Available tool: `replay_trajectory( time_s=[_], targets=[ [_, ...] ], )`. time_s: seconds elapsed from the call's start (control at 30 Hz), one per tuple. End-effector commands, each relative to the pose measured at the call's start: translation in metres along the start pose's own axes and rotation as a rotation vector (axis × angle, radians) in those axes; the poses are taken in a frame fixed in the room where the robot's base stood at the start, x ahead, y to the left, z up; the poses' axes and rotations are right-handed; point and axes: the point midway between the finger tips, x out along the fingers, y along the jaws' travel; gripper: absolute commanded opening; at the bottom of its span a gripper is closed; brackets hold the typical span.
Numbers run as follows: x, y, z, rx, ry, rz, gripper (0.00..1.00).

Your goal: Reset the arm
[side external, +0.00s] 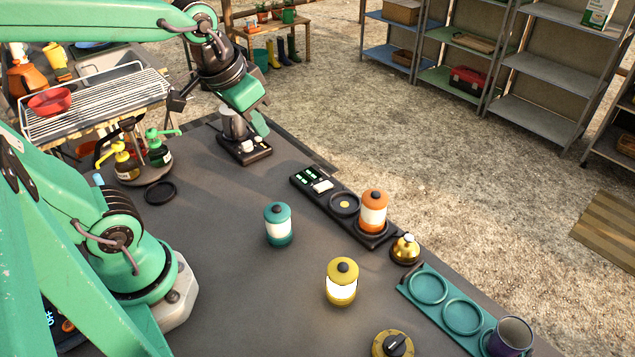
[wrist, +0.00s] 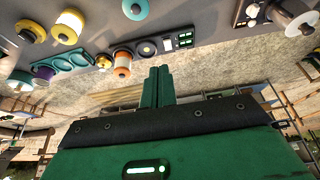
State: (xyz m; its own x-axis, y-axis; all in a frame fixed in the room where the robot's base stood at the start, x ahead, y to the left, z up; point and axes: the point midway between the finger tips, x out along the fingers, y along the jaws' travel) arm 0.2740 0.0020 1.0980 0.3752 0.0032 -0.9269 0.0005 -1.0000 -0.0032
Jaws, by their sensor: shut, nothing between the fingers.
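My gripper (side external: 261,124) hangs at the far edge of the table, fingers pointing down, just right of a grey metal cup on a small black device (side external: 246,149). From the side I cannot tell whether the fingers touch the cup. In the wrist view the two green fingers of my gripper (wrist: 158,85) are together with nothing between them. The wrist view is tilted, with the table at the top. The cup (wrist: 297,22) shows there at the upper right, apart from the fingers.
A brass bell (side external: 405,250), teal ring tray (side external: 429,289) and purple mug (side external: 510,338) line the right edge. Pump bottles (side external: 158,150) stand left. Mid-table left is clear.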

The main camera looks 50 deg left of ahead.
Motion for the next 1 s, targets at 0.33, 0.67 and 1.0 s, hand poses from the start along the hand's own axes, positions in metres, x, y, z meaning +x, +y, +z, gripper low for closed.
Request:
replay_trajectory(
  time_s=[0.33,0.67,1.0],
  targets=[
    [-0.018,0.002,0.039,0.000,0.093,0.003,0.00],
    [-0.019,0.002,0.046,-0.001,0.107,0.003,0.00],
    [-0.019,0.002,0.046,-0.001,0.107,0.003,0.00]
  ],
)
